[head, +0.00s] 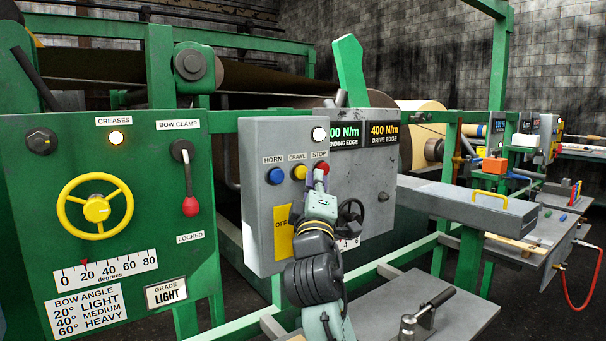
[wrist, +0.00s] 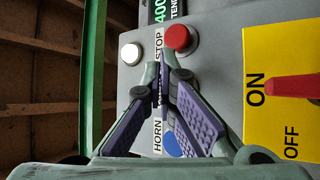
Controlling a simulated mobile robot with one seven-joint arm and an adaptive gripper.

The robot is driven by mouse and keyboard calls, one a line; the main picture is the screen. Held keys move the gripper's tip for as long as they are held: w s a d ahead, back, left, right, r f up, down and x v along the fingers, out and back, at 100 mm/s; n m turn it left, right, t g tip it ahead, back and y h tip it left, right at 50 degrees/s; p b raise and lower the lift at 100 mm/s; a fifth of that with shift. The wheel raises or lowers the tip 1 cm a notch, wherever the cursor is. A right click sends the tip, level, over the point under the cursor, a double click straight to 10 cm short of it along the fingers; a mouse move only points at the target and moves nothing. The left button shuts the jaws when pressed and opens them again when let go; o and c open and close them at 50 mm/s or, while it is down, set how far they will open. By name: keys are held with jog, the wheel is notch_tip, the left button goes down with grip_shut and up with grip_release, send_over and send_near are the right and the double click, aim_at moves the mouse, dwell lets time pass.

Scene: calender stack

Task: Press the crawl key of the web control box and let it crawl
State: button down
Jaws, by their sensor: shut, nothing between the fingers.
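The grey web control box (head: 256,180) carries a blue HORN key (head: 276,176), a yellow CRAWL key (head: 299,172) and a red STOP key (head: 322,167) in a row. My gripper (head: 318,180) is shut and empty in front of the box, just below the STOP and CRAWL keys in the head view. In the wrist view my gripper's tips (wrist: 161,68) lie between the red STOP key (wrist: 178,37) and the partly covered blue HORN key (wrist: 172,144). There the fingers hide the CRAWL key and most of its label. I cannot tell whether the tips touch anything.
A lit white lamp (head: 319,134) sits above the keys. A yellow ON/OFF plate (wrist: 283,40) has a red lever (wrist: 295,87) pointing to ON. The green panel (head: 130,200) with a yellow handwheel (head: 97,208) stands left. A grey bench (head: 400,300) lies below my arm.

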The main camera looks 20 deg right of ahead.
jog(key=shift+w, duration=0.1)
jog(key=shift+w+a, duration=0.2)
jog(key=shift+w, duration=0.1)
jog(key=shift+w+a, duration=0.15)
jog(key=shift+w, duration=0.4)
dwell(0.8)
jog(key=shift+s, duration=0.15)
jog(key=shift+s+d, duration=0.3)
jog(key=shift+s, duration=0.45)
jog(key=shift+s, duration=0.1)
jog(key=s, duration=0.1)
jog(key=s+d, duration=0.1)
jog(key=s, duration=0.2)
jog(key=shift+s+d, duration=0.3)
jog(key=shift+d, duration=0.05)
dwell(0.5)
